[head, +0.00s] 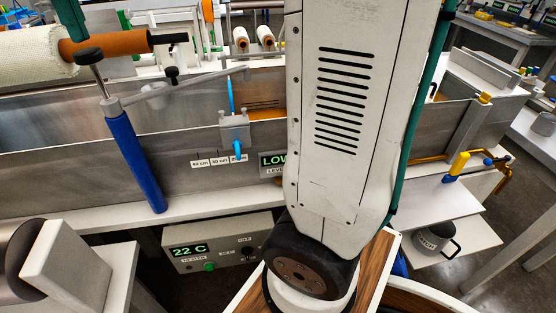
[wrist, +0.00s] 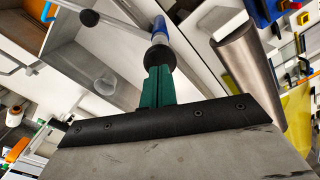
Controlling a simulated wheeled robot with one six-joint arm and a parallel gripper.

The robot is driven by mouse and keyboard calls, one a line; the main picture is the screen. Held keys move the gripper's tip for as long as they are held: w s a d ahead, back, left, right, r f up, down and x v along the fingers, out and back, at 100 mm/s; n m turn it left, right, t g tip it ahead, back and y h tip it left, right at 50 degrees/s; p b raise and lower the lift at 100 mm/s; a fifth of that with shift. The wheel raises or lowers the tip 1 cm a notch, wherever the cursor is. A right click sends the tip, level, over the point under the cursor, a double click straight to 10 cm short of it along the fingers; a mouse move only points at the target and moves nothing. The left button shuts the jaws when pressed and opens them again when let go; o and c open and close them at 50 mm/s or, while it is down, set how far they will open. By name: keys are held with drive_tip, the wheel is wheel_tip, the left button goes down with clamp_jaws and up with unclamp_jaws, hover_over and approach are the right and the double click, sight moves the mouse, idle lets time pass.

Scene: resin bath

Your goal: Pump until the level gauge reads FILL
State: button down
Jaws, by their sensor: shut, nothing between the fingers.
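The hand pump has a blue cylinder (head: 135,160), a metal rod, a black round knob (head: 89,56) and a grey spout (head: 190,82) reaching right over the bath. The rod stands partly out of the cylinder. My gripper (head: 78,38) comes from above, its green fingers shut and empty, with their tips at the top of the knob. The wrist view shows the green fingers (wrist: 157,85) against the knob (wrist: 160,58), with the blue cylinder (wrist: 159,26) beyond. The level gauge (head: 272,161) shows "LOW" in green; my arm hides its right part.
The metal resin bath (head: 60,155) runs across the middle. A control box (head: 215,240) below it reads 22 C. A white and orange roll (head: 35,55) lies close left of the knob. A mug (head: 436,239) stands on a right-hand shelf. My arm covers the centre.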

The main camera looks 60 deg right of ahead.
sight(86, 51)
idle(0.4)
drive_tip(key=shift+f, duration=0.2)
idle(1.3)
idle(0.3)
wheel_tip(86, 51, down, 6)
drive_tip(key=shift+f, duration=0.25)
drive_tip(key=shift+r, duration=3.3)
drive_tip(key=shift+f, duration=3.1)
drive_tip(key=shift+r, duration=3.15)
